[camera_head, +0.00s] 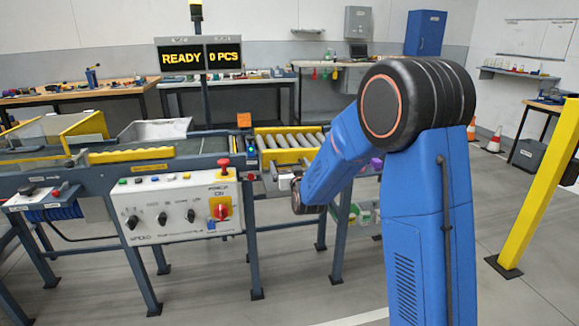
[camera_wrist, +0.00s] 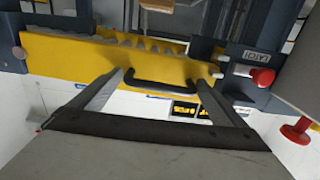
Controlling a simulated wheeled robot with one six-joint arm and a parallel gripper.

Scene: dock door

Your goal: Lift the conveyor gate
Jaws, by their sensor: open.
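The conveyor gate (camera_head: 289,157) is a yellow panel along the near side of the roller section. In the wrist view it is a wide yellow panel (camera_wrist: 75,62) with a black bar handle (camera_wrist: 160,82) on its face. My gripper (camera_wrist: 160,78) is open, its two grey fingers spread toward the left and right ends of the handle. The handle appears between the fingertips, and nothing is clamped. I cannot tell whether the fingers touch the gate.
A white control box (camera_head: 180,210) with knobs and a red switch hangs left of the gate. A red knob (camera_wrist: 262,78) is close beside the gate in the wrist view. A yellow post (camera_head: 540,195) stands at right. Floor is open between them.

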